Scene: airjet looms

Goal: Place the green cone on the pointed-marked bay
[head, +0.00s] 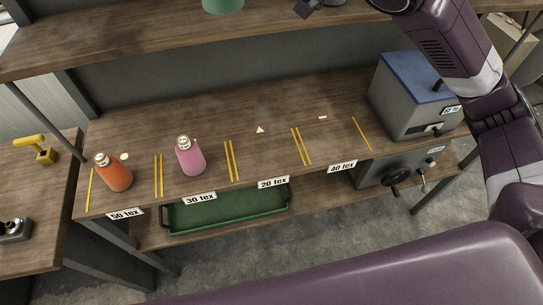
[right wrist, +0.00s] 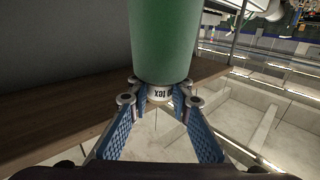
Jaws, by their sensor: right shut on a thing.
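The green cone (right wrist: 165,40) is in my right gripper (right wrist: 160,95), whose blue-padded fingers are shut around its narrow end with a white tex label. In the head view the green cone (head: 222,5) is cut by the top edge, in front of the upper shelf. A small pale triangle (head: 260,129) marks the bay behind the 20 tex label (head: 273,183), between yellow lines. That bay is empty. An orange cone (head: 115,174) stands in the 50 tex bay and a pink cone (head: 191,158) in the 30 tex bay. My left gripper is not in view.
The 40 tex bay has a pale bar mark (head: 322,117) and is empty. A grey machine with a blue top (head: 405,97) stands at the bench's right end. The upper shelf (head: 150,40) overhangs the back. A green tray (head: 230,211) sits below the bench.

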